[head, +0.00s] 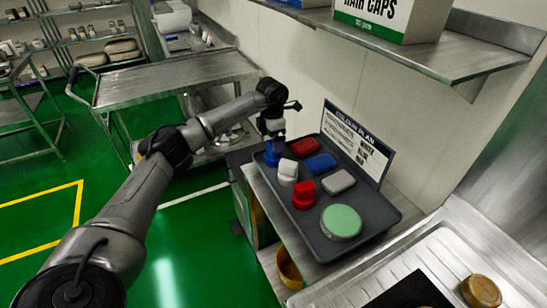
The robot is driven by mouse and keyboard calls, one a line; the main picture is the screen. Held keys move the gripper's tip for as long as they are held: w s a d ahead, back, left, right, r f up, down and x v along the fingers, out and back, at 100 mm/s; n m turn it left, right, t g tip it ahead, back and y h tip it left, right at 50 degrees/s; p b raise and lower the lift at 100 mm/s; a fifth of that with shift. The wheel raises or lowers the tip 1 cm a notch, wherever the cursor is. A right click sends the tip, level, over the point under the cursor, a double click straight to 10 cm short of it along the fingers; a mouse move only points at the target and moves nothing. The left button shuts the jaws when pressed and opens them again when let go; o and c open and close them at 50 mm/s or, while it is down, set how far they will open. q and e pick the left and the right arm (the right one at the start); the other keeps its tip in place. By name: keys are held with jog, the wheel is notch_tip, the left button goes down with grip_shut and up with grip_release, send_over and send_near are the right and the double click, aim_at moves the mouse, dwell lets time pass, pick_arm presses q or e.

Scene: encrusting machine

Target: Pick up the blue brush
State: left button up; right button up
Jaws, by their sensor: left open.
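My left gripper (272,127) is at the back left of a dark grey tray (325,246), pointing down. It is open, directly above an upright blue item (271,153); its fingertips are small, and whether they touch it I cannot tell. A flat blue block (321,163) lies farther right on the tray. Which of the two blue pieces is the brush is not clear at this size. My right gripper is not in view.
The tray also holds an upright white item (287,172), an upright red item (304,194), a flat red block (305,146), a flat white block (339,182) and a green disc (341,221). A colour plan sign (355,145) stands behind. A steel shelf (420,55) overhangs at upper right.

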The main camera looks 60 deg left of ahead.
pick_arm(q)
jog(key=shift+d+f+b, duration=0.15)
jog(key=shift+f+b, duration=0.3)
jog(key=shift+f, duration=0.9)
jog(key=shift+d+f+b, duration=0.15)
jog(key=shift+f+b, duration=0.3)
jog(key=shift+f, duration=0.85)
jog(key=shift+c, duration=0.4)
jog(key=shift+r, duration=0.1)
jog(key=c, duration=1)
jog(key=shift+r+p, duration=1.4)
jog(key=shift+r, duration=3.6)
